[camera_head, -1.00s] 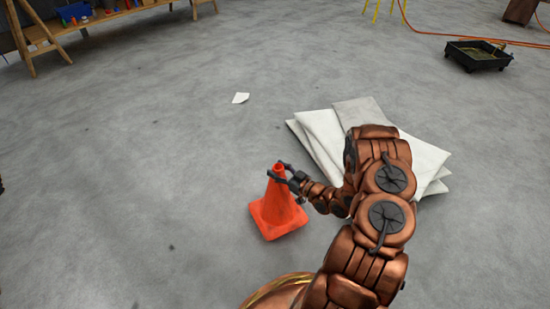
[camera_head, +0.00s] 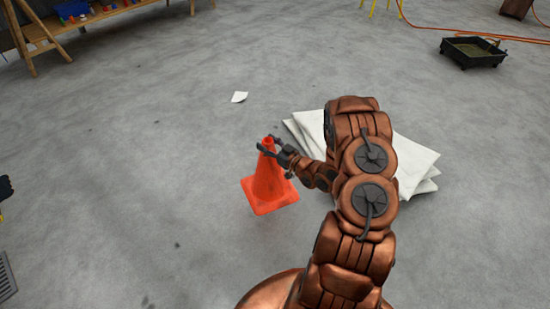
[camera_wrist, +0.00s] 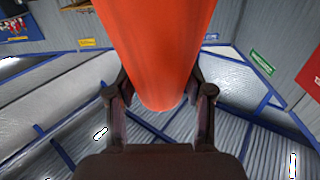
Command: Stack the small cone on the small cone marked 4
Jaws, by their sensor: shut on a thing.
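An orange cone (camera_head: 268,183) with a square base stands upright in the head view, left of my arm. My gripper (camera_head: 270,146) is shut on it near its narrow top. In the wrist view the orange cone (camera_wrist: 160,50) fills the upper middle, between the two dark fingers of my gripper (camera_wrist: 160,98). I cannot tell from the head view whether its base touches the floor. No second cone and no mark 4 show in either view.
White folded sheets (camera_head: 405,165) lie on the floor behind my arm. A paper scrap (camera_head: 239,97) lies farther back. A black tray (camera_head: 472,52) and an orange hose (camera_head: 480,36) are at the back right. A wooden shelf (camera_head: 100,18) stands back left.

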